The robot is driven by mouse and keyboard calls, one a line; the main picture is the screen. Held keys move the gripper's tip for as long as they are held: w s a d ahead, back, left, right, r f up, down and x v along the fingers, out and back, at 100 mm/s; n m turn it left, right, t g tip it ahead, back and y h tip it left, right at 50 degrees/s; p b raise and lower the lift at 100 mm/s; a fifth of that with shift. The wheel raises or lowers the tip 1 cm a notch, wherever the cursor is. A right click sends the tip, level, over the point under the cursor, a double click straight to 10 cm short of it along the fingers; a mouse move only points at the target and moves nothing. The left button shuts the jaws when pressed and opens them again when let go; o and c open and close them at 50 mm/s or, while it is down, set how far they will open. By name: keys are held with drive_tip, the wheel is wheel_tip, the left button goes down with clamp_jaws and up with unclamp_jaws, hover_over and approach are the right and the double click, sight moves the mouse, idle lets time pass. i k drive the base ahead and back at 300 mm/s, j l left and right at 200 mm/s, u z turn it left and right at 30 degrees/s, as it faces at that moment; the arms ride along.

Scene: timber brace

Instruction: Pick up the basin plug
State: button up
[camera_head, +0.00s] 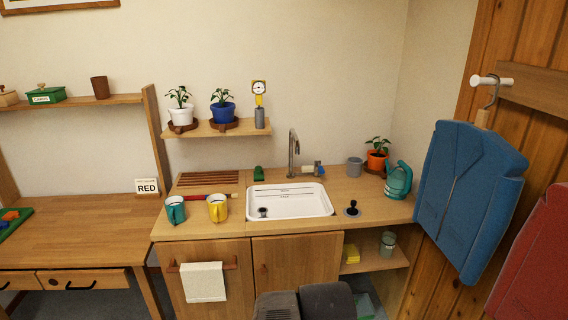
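The basin plug (352,209) is a small black piece with an upright knob. It stands on the wooden counter just right of the white sink basin (318,205), apart from it. The basin's dark drain (263,212) shows at its front left and looks uncovered. My gripper cannot be made out in this view. Only dark grey parts, probably of my own arm, show at the bottom edge, well below the plug. Nothing hides the plug.
A tap (293,150) stands behind the basin. A teal watering can (398,180), a grey cup (354,167) and an orange potted plant (376,160) stand behind and right of the plug. A blue jacket (468,195) hangs at the right. The counter directly around the plug is clear.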

sight(353, 211)
drive_tip(key=i+l, duration=0.55)
drive_tip(key=i, duration=0.2)
drive_tip(key=i+l+u, duration=0.1)
drive_tip(key=i+l, duration=0.45)
drive_tip(key=i, duration=0.15)
